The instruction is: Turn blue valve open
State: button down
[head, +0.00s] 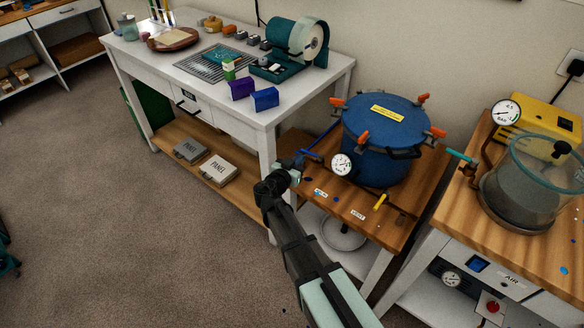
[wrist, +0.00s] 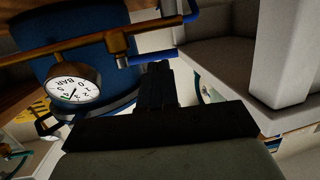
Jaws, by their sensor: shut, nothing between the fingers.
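The blue valve handle (head: 311,155) sticks out on the left side of the blue pressure pot (head: 384,140), above the wooden bench. In the wrist view, the blue lever (wrist: 150,58) is on a copper-coloured pipe (wrist: 75,43), just above my fingertips. My gripper (head: 294,170) is beside the handle's left end in the head view. In the wrist view, my gripper (wrist: 158,70) is shut and empty, its black fingers close under the lever. I cannot tell whether they touch it.
A gauge (head: 341,164) sits on the pot's front and a yellow valve handle (head: 381,201) lies low in front. The white workbench (head: 262,118) stands close to the left. A glass chamber (head: 540,180) is on the right bench. Open carpet lies at left.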

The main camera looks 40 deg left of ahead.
aim_at(305, 151)
jog(key=shift+x, duration=1.3)
jog(key=shift+w+a+f, duration=0.1)
jog(key=shift+w+a, duration=0.2)
jog(key=shift+w, duration=0.35)
jog(key=shift+w+a, duration=0.15)
jog(key=shift+w, duration=0.25)
jog(key=a+v, duration=0.2)
jog(key=v, duration=1.3)
jog(key=shift+a, duration=0.25)
jog(key=shift+n, duration=0.3)
